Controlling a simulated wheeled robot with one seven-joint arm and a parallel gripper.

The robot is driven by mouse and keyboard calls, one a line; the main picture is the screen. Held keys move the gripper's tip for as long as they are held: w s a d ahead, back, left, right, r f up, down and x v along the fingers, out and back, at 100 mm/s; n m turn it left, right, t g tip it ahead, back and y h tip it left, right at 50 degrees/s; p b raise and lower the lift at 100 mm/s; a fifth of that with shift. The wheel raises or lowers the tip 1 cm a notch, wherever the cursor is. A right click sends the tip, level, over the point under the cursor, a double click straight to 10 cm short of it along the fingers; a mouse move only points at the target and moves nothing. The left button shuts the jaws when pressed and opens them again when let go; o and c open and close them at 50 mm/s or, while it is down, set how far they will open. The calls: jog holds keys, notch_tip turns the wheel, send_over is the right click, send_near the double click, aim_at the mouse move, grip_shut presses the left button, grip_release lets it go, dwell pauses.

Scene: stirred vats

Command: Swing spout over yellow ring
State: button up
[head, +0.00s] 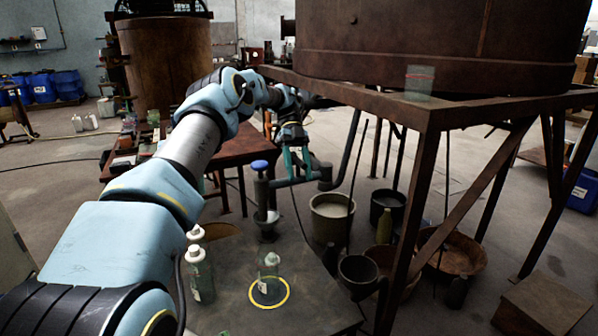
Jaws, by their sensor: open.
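A yellow ring (287,296) lies flat on the dark tabletop (225,305). A clear glass bottle (270,270) stands inside it. The spout looks like a dark pipe (292,182) that runs left from an elbow (326,178) below the vat. Its left end meets an upright dark piece with a blue knob (260,165), behind and slightly left of the ring in the picture. My gripper (296,172) points down at the pipe with teal fingers open. The fingers seem to be on or just over the pipe; whether they touch it I cannot tell.
Two white-capped bottles (198,272) stand left of the ring. A large rusty vat (420,45) sits on a steel frame (420,205) at right. Buckets and bowls (331,215) stand on the floor beneath. A brown table (232,150) is behind my arm.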

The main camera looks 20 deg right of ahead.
jog(key=shift+r, duration=0.45)
notch_tip(320, 180, up, 9)
jog(key=p, duration=0.6)
jog(key=s+a+n+t, duration=0.3)
jog(key=s+a+n, duration=0.3)
jog(key=a+n, duration=0.3)
jog(key=s+a+f+n+t, duration=0.1)
jog(key=s+a+n+t, duration=0.3)
jog(key=s+a+n, duration=0.3)
jog(key=s+a+f+n+t, duration=0.1)
jog(key=s+a+n+t, duration=0.2)
jog(key=a+n, duration=1)
jog(key=s+n, duration=0.3)
jog(key=shift+s+n+t+h, duration=0.3)
jog(key=shift+t+h, duration=0.1)
